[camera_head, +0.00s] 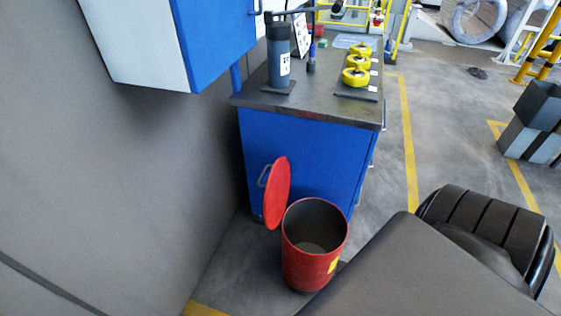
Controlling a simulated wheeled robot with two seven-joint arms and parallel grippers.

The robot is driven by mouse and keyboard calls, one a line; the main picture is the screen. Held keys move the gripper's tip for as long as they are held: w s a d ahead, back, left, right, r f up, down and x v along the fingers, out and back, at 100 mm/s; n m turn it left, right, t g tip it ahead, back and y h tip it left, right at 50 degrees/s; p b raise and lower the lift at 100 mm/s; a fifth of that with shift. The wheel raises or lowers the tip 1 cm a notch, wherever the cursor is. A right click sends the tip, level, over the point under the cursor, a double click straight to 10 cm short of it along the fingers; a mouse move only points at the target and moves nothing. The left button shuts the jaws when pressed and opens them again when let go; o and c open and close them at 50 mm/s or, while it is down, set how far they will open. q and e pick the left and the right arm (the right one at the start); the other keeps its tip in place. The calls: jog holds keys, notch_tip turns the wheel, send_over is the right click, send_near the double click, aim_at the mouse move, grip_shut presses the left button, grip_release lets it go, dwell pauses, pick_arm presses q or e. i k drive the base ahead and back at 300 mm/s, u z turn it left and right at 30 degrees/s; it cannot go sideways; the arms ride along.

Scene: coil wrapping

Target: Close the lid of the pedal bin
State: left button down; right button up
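The pedal bin is a red cylinder (305,268) with a grey inside and a yellow label low on its right side. It stands on the floor in front of a blue cabinet. Its round red lid (277,193) stands open, nearly upright, at the bin's left rear edge. The bin's mouth is uncovered and its inside looks empty. The pedal cannot be made out. Neither of my grippers is in view.
The blue cabinet (300,160) has a dark worktop with a dark bottle (279,60) and yellow round parts (355,77). A grey wall (120,190) is close on the left. A dark padded seat-like object (485,235) is at lower right.

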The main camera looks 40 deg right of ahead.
aim_at(275, 198)
jog(key=i, duration=1.1)
jog(key=z, duration=1.95)
